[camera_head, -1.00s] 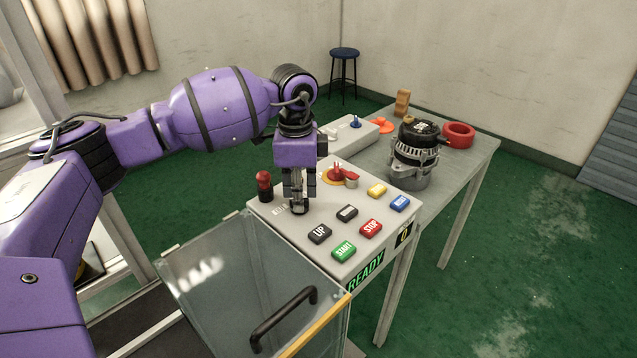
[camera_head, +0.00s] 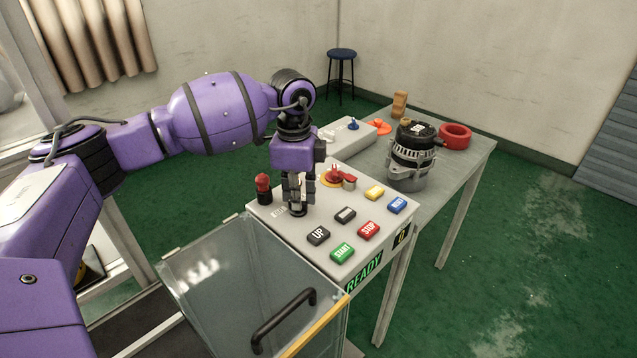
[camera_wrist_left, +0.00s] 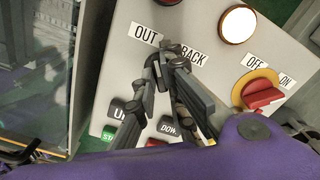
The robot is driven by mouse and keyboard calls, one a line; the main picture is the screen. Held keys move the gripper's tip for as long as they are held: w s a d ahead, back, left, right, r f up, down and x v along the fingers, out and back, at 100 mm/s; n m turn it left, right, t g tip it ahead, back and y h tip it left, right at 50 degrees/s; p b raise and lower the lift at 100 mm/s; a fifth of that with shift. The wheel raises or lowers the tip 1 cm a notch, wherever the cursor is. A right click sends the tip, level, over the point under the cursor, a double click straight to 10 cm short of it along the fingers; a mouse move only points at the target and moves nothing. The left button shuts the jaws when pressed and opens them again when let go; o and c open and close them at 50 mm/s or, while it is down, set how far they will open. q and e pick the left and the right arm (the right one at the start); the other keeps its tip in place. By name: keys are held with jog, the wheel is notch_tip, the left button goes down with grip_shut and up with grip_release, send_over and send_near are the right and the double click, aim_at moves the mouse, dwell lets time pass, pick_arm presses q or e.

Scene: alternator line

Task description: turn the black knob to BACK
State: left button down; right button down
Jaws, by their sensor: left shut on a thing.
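My left gripper (camera_head: 297,205) points straight down at the control panel (camera_head: 335,245), with its fingers shut on the black knob (camera_head: 298,212). The fingers hide most of the knob. In the left wrist view the knob (camera_wrist_left: 172,49) shows between the fingertips, just below and between the OUT label (camera_wrist_left: 146,34) and the BACK label (camera_wrist_left: 192,55). Which label the knob points to is hard to tell, as the fingers cover it. My right gripper is not in view.
A red-topped post (camera_head: 263,188) stands left of the gripper, and a red rotary switch (camera_head: 336,175) on a yellow plate sits close behind it. Several push buttons, such as the black UP button (camera_head: 318,236), lie in front. A clear guard with a black handle (camera_head: 283,322) is nearer me.

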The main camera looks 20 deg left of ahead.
pick_arm(q)
jog(key=m+p, duration=0.1)
jog(key=m, duration=0.2)
jog(key=shift+r+m, duration=0.1)
jog(key=shift+m, duration=0.2)
jog(key=m+p, duration=0.1)
jog(key=m, duration=0.1)
jog(key=shift+m, duration=0.4)
jog(key=shift+m+p, duration=0.4)
jog(key=shift+m, duration=0.5)
jog(key=m+p, duration=0.1)
jog(key=m, duration=0.4)
jog(key=shift+m, duration=1.4)
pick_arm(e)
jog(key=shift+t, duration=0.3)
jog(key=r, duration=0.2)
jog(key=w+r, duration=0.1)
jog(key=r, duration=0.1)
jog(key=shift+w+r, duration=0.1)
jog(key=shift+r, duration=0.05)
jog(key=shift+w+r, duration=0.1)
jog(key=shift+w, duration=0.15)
pick_arm(q)
jog(key=c, duration=1.9)
grip_release()
jog(key=shift+c, duration=0.2)
jog(key=shift+o, duration=0.6)
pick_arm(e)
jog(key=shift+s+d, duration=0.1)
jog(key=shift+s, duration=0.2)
